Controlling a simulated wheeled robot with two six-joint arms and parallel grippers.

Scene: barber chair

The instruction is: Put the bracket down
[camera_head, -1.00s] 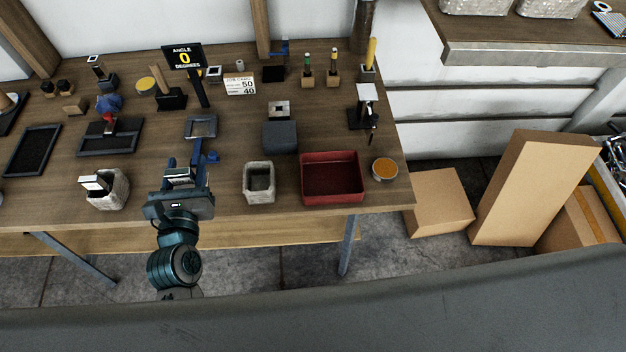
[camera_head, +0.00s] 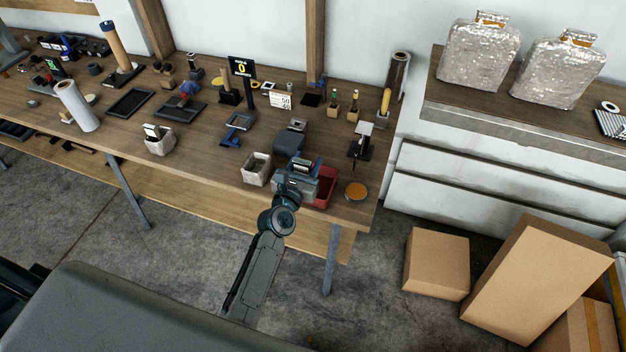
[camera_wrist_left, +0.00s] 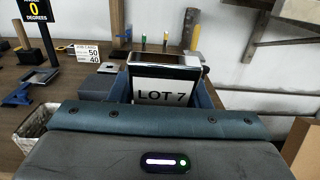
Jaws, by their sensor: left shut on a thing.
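My left gripper (camera_head: 301,171) is shut on a dark piece with a silvery top edge, which seems to be the bracket (camera_wrist_left: 166,86). In the left wrist view it stands between the blue fingers, with a white "LOT 7" label facing me. In the head view the gripper is over the red tray (camera_head: 325,190) near the table's front right and covers much of it. I cannot tell whether the bracket touches the tray. My right gripper is not in view.
A pale pot (camera_head: 256,169) stands just left of the gripper, and a dark grey block (camera_head: 288,143) behind it. A round orange-topped dish (camera_head: 356,191) is to the right, near the table edge. Cardboard boxes (camera_head: 437,263) stand on the floor at right.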

